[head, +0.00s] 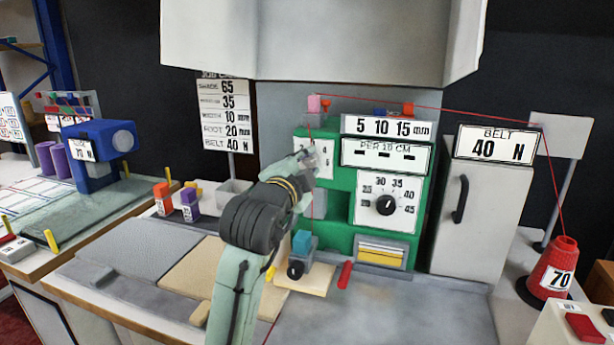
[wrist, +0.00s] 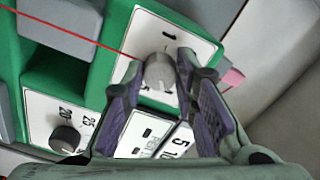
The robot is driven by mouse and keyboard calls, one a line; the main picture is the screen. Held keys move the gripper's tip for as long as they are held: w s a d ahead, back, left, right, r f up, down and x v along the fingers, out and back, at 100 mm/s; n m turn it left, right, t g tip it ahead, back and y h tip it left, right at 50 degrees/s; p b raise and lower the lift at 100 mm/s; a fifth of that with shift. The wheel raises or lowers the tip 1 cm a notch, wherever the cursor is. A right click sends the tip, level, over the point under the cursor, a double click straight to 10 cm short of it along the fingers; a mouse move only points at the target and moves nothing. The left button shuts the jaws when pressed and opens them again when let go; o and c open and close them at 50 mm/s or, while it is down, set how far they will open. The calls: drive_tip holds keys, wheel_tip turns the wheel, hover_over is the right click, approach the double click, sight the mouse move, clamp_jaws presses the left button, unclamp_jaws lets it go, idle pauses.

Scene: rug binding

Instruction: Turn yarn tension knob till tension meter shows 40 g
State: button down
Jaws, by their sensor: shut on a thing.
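My gripper (head: 303,167) reaches to a white numbered dial plate (head: 325,158) at the upper left of the green machine. In the wrist view, my gripper (wrist: 158,68) is shut on a grey round knob (wrist: 159,74), one finger on each side. In the head view my gripper hides this knob. Most of the plate's marks are covered, so I cannot read its setting. The red yarn (head: 450,111) runs over the machine top to a red cone marked 70 (head: 553,270). I cannot identify a tension meter or a gram reading.
A black knob (head: 386,205) with a 25 to 45 scale is lower right. A "PER 10 CM" display (head: 386,155) shows dashes. A white box marked "BELT 40 N" (head: 480,200) stands right.

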drive_tip(key=m+b, duration=0.2)
drive_tip(key=m, duration=0.2)
drive_tip(key=shift+m+b, duration=0.3)
drive_tip(key=shift+b, duration=0.1)
drive_tip(key=m+b, duration=0.2)
drive_tip(key=m, duration=0.2)
drive_tip(key=shift+r+m, duration=0.1)
drive_tip(key=shift+m, duration=0.2)
drive_tip(key=c, duration=1.3)
unclamp_jaws()
drive_tip(key=shift+s, duration=0.1)
drive_tip(key=v, duration=1.2)
drive_tip(key=shift+r, duration=0.1)
